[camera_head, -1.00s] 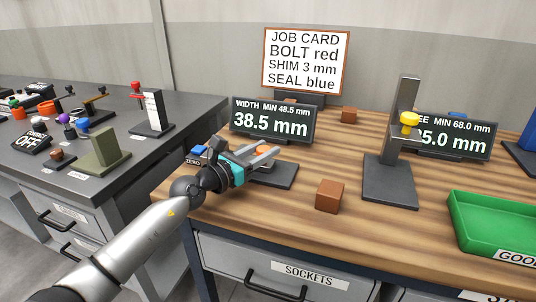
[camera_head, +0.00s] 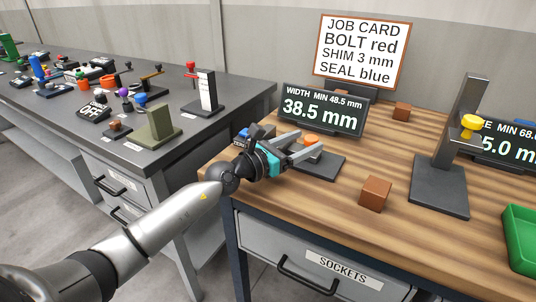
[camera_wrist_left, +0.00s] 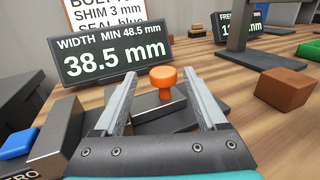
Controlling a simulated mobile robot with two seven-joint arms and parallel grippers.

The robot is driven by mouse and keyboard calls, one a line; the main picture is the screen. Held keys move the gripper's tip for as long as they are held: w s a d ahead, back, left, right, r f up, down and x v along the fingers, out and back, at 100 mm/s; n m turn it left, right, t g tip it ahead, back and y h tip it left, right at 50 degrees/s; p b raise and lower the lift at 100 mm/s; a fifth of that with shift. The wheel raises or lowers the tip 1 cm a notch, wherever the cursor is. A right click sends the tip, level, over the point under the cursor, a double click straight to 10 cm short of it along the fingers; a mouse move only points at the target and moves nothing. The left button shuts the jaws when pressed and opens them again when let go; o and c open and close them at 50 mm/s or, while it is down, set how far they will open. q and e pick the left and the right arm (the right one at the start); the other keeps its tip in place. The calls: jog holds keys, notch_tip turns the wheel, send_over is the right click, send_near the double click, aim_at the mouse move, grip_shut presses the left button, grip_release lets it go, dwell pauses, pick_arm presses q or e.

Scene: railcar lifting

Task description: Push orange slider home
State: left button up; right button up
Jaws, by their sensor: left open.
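The orange slider knob (camera_head: 311,141) stands upright on a dark gauge base (camera_head: 322,168) on the wooden bench. In the left wrist view, the orange knob (camera_wrist_left: 163,80) is a mushroom shape on a grey block. My left gripper (camera_head: 308,143) is open, with its fingers around the knob. In the wrist view, one finger is on each side of the knob, with gaps showing; I cannot tell whether anything touches. The display (camera_head: 323,110) behind reads WIDTH MIN 48.5 mm, 38.5 mm. My right gripper is not in view.
A brown block (camera_head: 375,194) lies right of the gauge. A dark stand with a yellow knob (camera_head: 472,126) and a green tray (camera_head: 520,235) are further right. A blue button (camera_wrist_left: 16,142) is near the gauge's left. The job card (camera_head: 361,50) stands behind.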

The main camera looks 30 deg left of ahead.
pick_arm(q)
jog(key=v, duration=0.7)
jog(key=shift+s+a+f+b, duration=0.1)
jog(key=shift+s+a+b, duration=0.05)
jog(key=shift+s+b, duration=0.15)
jog(key=b+v, duration=0.1)
jog(key=v, duration=0.2)
jog(key=shift+s+a, duration=0.1)
jog(key=shift+s, duration=0.1)
jog(key=shift+b+v, duration=0.6)
jog(key=shift+v, duration=0.2)
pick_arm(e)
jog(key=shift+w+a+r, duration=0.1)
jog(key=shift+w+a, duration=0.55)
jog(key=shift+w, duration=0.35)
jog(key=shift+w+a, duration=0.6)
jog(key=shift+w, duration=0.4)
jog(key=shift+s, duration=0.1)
